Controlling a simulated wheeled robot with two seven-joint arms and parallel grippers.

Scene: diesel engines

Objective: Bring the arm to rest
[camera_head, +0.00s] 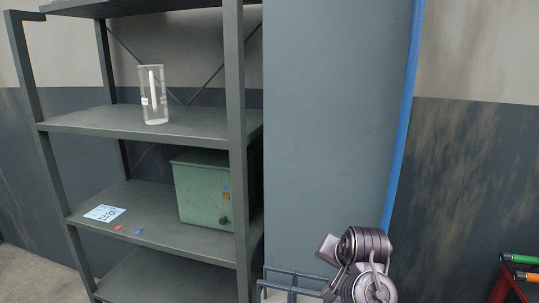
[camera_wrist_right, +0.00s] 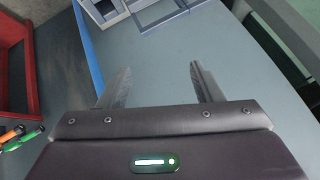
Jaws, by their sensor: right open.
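My right gripper (camera_wrist_right: 160,67) shows in the right wrist view with its two fingers spread apart. Nothing is between the fingers, and a grey-blue flat surface (camera_wrist_right: 205,120) lies beyond them. In the head view, a folded grey metal arm part of mine (camera_head: 364,262) shows at the bottom, right of centre, in front of a tall grey-blue panel (camera_head: 335,120). I cannot make out any gripper fingers there. My left gripper is in neither view.
A dark metal shelf (camera_head: 180,123) on the left holds a clear cylinder (camera_head: 153,95), a green box (camera_head: 203,190) and a white card (camera_head: 104,213). A red cart (camera_head: 507,288) with coloured-handled tools stands at the lower right. Grey trays (camera_wrist_right: 150,14) lie beyond the right fingers.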

